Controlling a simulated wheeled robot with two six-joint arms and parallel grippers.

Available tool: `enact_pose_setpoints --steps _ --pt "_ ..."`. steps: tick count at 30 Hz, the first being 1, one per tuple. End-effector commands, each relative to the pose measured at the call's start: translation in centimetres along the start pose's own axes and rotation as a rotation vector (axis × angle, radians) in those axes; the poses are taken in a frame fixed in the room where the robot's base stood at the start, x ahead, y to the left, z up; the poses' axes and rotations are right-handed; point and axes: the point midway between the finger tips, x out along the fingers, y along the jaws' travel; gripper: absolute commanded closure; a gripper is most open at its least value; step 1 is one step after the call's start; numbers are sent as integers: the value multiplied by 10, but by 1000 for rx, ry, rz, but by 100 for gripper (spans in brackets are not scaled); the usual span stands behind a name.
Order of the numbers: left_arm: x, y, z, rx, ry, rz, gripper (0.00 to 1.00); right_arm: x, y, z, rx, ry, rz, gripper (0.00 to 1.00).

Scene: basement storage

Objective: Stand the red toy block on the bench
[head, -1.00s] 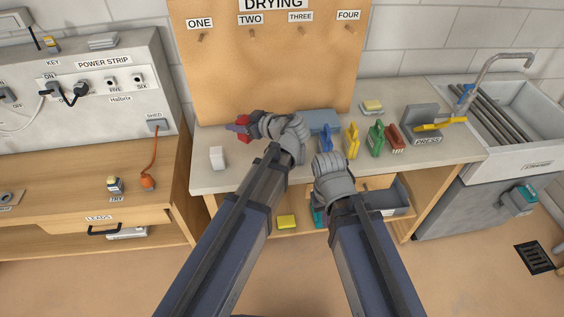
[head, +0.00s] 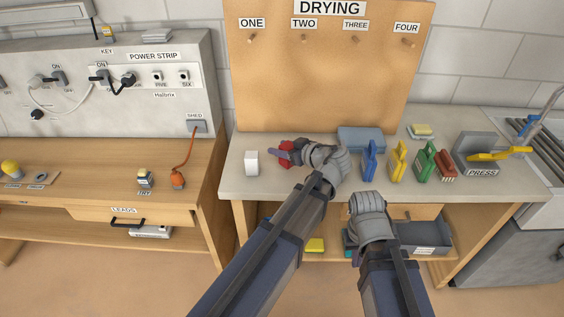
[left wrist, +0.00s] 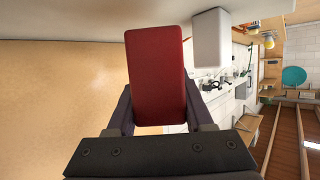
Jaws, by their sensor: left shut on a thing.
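The red toy block (head: 286,147) is at the left end of the bench (head: 270,184), in front of the pegboard. My left gripper (head: 290,154) is shut on it. The left wrist view shows the red block (left wrist: 158,75) between both fingers (left wrist: 160,112), its long side pointing away from the palm toward the grey surface at the top. I cannot tell whether it touches the bench. My arm and hand hide part of it in the head view. My right gripper (head: 368,232) is low at the bench's front edge; its fingers are mostly hidden.
A white block (head: 251,163) stands left of the red one, and also shows in the left wrist view (left wrist: 210,38). A blue-grey box (head: 361,139), blue, yellow and green clips and a red brush (head: 446,164) stand to the right. The bench's front left is clear.

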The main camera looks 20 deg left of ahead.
Motion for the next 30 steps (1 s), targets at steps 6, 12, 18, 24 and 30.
enact_pose_setpoints --steps 6,12,18,24,30 --pt "6 0 14 0 0 0 100 16 -2 -1 0 0 0 100" --pt "14 0 35 0 0 0 100 38 -4 -2 0 0 0 100" --pt "14 0 33 0 0 0 100 36 -3 -2 -1 0 0 100" --pt "15 0 37 0 0 0 100 40 -4 -2 -1 0 0 100" --pt "15 0 36 0 0 0 30 39 -4 -2 -1 0 0 100"
